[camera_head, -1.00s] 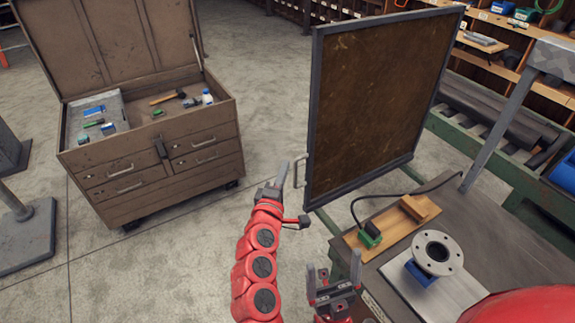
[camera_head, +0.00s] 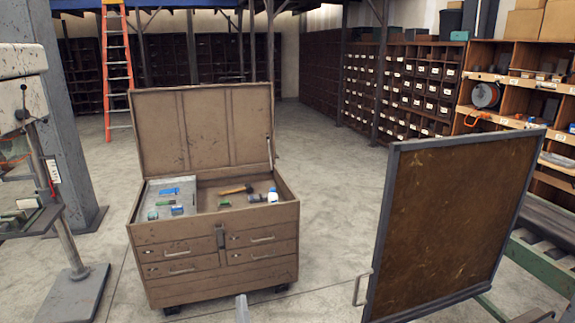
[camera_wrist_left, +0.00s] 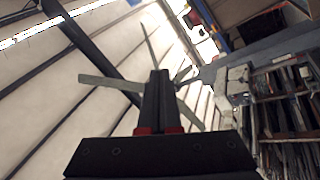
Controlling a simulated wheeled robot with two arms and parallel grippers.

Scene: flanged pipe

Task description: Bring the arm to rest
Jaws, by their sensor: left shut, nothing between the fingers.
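My left gripper shows in the head view only as a grey fingertip (camera_head: 242,309) at the bottom edge, in front of the tool chest. In the left wrist view the two dark fingers of my left gripper (camera_wrist_left: 158,78) are together, with nothing between them. They point up towards a ceiling fan and the pale roof. The rest of my left arm is out of the head view. My right gripper is in neither view now.
A brown tool chest (camera_head: 224,239) with its lid up stands just beyond the fingertip. A framed dark panel (camera_head: 450,225) with a side handle stands at the right. A drill press (camera_head: 60,200) stands at the left. Open floor (camera_head: 335,190) lies between the chest and shelves.

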